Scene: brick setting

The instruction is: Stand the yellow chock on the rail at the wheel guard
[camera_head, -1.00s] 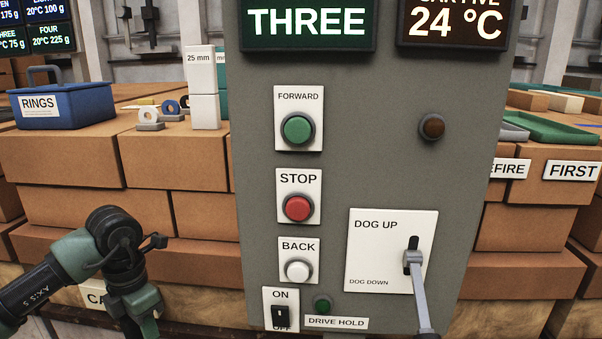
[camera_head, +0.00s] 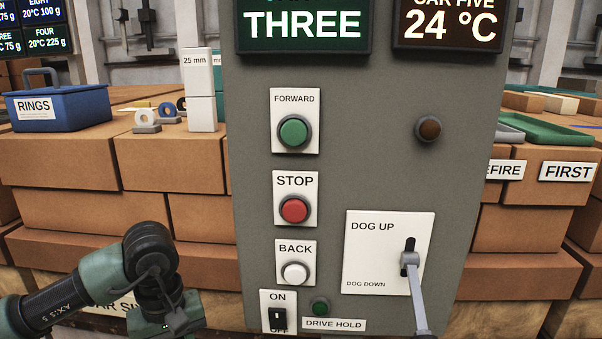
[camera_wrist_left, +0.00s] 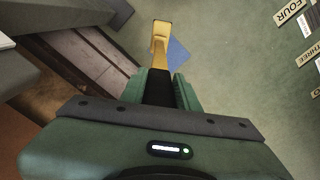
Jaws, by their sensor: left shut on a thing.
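The yellow chock (camera_wrist_left: 161,40) shows at the top middle of the left wrist view, sticking out beyond my left gripper (camera_wrist_left: 160,88). The gripper is shut on the chock's near end, between its two green fingers. In the head view only my left arm shows at the lower left, and its fingers and the chock are out of sight. A brown, dark-edged strip (camera_wrist_left: 95,55) runs at a slant left of the chock; I cannot tell whether it is the rail. I cannot make out the wheel guard. My right gripper is in neither view.
A grey control panel (camera_head: 340,180) with buttons and a lever (camera_head: 415,285) stands close to the right of my left arm. Brick stacks (camera_head: 165,165) carry a blue RINGS box (camera_head: 75,108) behind.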

